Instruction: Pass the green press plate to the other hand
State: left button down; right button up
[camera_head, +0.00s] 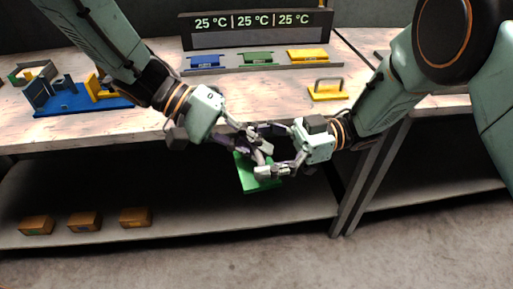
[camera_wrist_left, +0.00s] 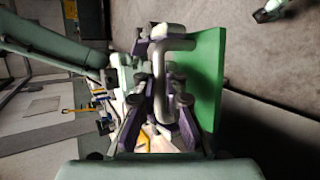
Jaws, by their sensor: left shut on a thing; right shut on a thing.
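The green press plate (camera_head: 246,176) hangs in front of the workbench, between my two grippers; it also shows in the left wrist view (camera_wrist_left: 207,85) as a flat green panel with a pale handle (camera_wrist_left: 176,75) on one face. My left gripper (camera_head: 262,150) comes in from the left and is shut on the plate's handle side. My right gripper (camera_head: 268,165) comes in from the right and is shut on the plate too. The fingers of both overlap around the handle, so their exact contact points are partly hidden.
On the workbench (camera_head: 150,128) stand a blue fixture (camera_head: 75,103) and a yellow plate with a handle (camera_head: 327,93). Blue (camera_head: 205,62), green (camera_head: 257,59) and yellow (camera_head: 307,56) pieces sit below a temperature display (camera_head: 255,22). Several brown boxes (camera_head: 85,221) lie on the lower shelf.

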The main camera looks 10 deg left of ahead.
pick_arm(q)
jog(key=c, duration=1.4)
grip_release()
jog(key=shift+s, duration=0.15)
jog(key=shift+o, duration=0.2)
jog(key=shift+a+r, duration=0.1)
jog(key=s+v, duration=0.1)
jog(key=v, duration=1.1)
jog(key=w+d+f+m+t+h, duration=0.2)
jog(key=w+d+f+t, duration=0.1)
jog(key=w+f+t, duration=0.45)
jog(key=s+f+n+y, duration=0.2)
jog(key=s+f+y, duration=0.25)
jog(key=f, duration=0.85)
jog(key=s+a+f+g+y, duration=0.2)
jog(key=s+f, duration=0.3)
jog(key=s, duration=0.3)
jog(key=s+a+f+m+g+y, duration=0.1)
jog(key=s+a+f+y, duration=0.3)
jog(key=s, duration=0.5)
jog(key=s+a+f+g+y, duration=0.3)
jog(key=s+f, duration=0.3)
jog(key=s, duration=0.3)
jog(key=shift+a+f+m+g, duration=0.15)
jog(key=shift+f+m+g, duration=0.15)
jog(key=shift+f+g, duration=0.05)
